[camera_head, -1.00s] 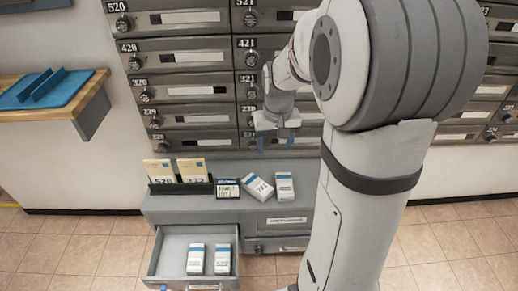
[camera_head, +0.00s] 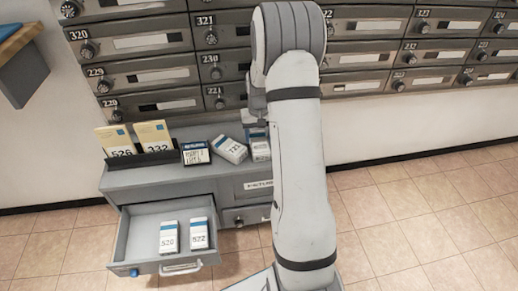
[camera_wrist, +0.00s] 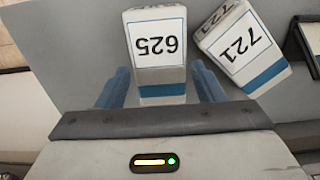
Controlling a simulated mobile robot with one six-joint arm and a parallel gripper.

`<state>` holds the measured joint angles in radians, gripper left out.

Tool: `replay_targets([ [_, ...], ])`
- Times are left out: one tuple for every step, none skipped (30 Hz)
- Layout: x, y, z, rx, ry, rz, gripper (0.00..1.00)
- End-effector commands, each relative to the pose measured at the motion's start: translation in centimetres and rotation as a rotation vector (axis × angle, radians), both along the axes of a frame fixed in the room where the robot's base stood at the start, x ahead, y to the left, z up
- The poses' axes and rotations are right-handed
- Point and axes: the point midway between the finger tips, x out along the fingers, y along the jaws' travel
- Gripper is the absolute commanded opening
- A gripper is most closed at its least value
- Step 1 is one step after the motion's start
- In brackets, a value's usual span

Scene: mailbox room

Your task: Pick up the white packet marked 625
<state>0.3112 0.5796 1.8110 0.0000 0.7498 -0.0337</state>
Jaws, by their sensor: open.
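The white packet marked 625 (camera_wrist: 157,45) has a blue band and stands between the two blue fingers of my gripper (camera_wrist: 161,80) in the wrist view. The fingers are open, one on each side, with a visible gap to the packet. In the head view the packet (camera_head: 260,152) is at the right of the packets on top of the grey cabinet (camera_head: 160,180), partly hidden by my arm. My gripper is mostly hidden there too.
A tilted packet 721 (camera_wrist: 243,48) is close beside 625, near one finger. The open drawer (camera_head: 140,245) holds packets 520 (camera_head: 169,238) and 622 (camera_head: 199,234). Mailboxes (camera_head: 150,70) rise behind.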

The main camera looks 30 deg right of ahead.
Motion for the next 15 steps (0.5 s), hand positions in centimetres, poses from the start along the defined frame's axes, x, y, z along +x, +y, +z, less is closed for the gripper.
replay_targets([
  [-0.1,0.0,-1.4,0.001,0.002,0.0,0.62],
  [-0.2,0.0,-1.9,0.001,0.003,0.0,0.62],
  [-0.2,0.0,-2.5,0.001,0.003,0.0,0.62],
  [-0.2,0.0,-2.9,0.001,0.004,0.0,0.62],
  [-0.2,0.0,-3.3,0.001,0.003,0.0,0.62],
  [-0.2,0.0,-3.6,0.001,0.002,0.0,0.62],
  [-0.2,0.0,-3.7,0.0,0.001,-0.001,0.62],
  [-0.2,-0.1,-3.8,0.0,0.001,-0.001,0.62],
  [-0.2,-0.1,-3.8,0.0,0.001,-0.001,0.62],
  [-0.2,-0.1,-3.7,0.0,0.0,-0.001,0.62],
  [-0.2,-0.1,-3.7,0.0,0.0,-0.001,0.62],
  [-0.2,-0.1,-3.6,0.0,0.001,-0.001,0.62],
  [-0.2,-0.1,-3.6,0.0,0.001,-0.001,0.62],
  [-0.2,-0.1,-3.6,0.0,0.001,-0.001,0.61],
  [-0.2,-0.1,-3.6,0.0,0.001,-0.001,0.58],
])
